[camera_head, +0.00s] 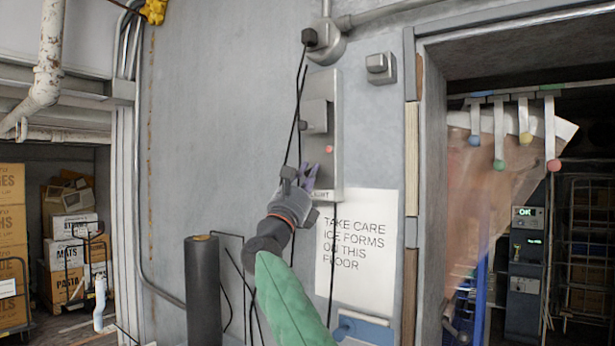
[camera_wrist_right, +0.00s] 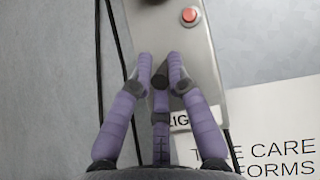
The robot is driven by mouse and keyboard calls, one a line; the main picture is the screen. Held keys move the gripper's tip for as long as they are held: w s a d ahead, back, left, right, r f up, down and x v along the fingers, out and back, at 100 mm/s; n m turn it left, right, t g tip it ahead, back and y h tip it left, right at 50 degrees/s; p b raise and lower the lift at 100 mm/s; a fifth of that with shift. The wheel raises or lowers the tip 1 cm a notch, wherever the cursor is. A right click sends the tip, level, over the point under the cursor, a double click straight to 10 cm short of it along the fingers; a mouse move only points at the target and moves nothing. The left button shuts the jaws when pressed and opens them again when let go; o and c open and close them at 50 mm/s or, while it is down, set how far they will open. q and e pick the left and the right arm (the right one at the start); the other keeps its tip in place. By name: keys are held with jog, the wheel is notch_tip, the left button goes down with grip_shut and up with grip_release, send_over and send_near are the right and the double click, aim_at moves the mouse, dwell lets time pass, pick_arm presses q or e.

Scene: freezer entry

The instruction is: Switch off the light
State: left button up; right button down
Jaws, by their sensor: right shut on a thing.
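The light switch box (camera_head: 322,90) is a tall grey metal panel on the wall, labelled "LIGHT" at its foot. A grey switch block (camera_head: 315,115) juts from its middle, and a small red button or lamp (camera_head: 329,149) sits below that. My right gripper (camera_head: 308,174) is at the panel's lower part, below the red button. In the right wrist view its purple fingers (camera_wrist_right: 160,66) are drawn together in front of the panel (camera_wrist_right: 200,62), below the red button (camera_wrist_right: 189,15). My left gripper is not in view.
A paper sign (camera_head: 357,285) about ice hangs below the panel. Black cables run down beside the panel. A small grey box (camera_head: 381,68) is at upper right. A doorway with strip curtain (camera_head: 490,180) opens at right. Stacked cartons (camera_head: 75,225) stand at left.

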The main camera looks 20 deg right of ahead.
jog(key=c, duration=1.5)
grip_release()
jog(key=shift+s+d+r, duration=0.2)
jog(key=shift+s+r, duration=0.2)
jog(key=shift+o, duration=1.2)
jog(key=shift+a, duration=0.1)
jog(key=shift+f, duration=0.1)
jog(key=shift+w+f, duration=0.15)
